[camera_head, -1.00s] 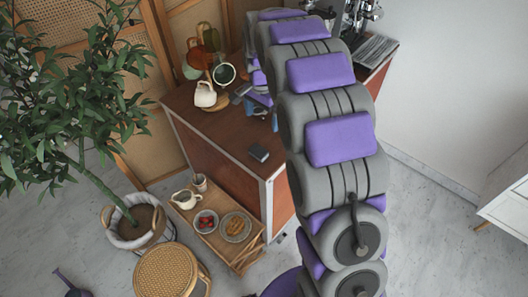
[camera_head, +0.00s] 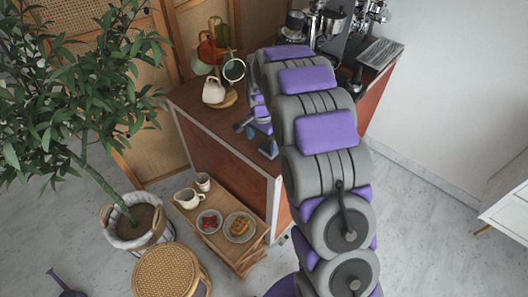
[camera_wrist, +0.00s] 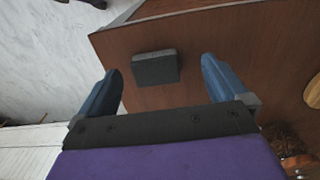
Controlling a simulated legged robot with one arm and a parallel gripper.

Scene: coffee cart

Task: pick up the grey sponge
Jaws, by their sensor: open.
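The grey sponge (camera_wrist: 156,67) lies flat on the brown cart top (camera_wrist: 190,35), near its edge, in the wrist view. It appears dark and block-shaped. My gripper (camera_head: 254,139) is open, with its two blue fingers pointing down at the cart top near the front corner. In the wrist view the sponge shows between the two fingertips, with a gap on each side. It looks to be beyond the tips, and nothing is held. In the head view I cannot make out the sponge; my gripper seems to cover it.
A white jug (camera_head: 213,92) and hanging mugs (camera_head: 234,70) stand left of my arm on the cart. A coffee machine (camera_head: 345,25) is at the back. A lower shelf (camera_head: 190,214) holds plates of food. A potted plant (camera_head: 135,225) and rattan stool (camera_head: 165,272) stand left.

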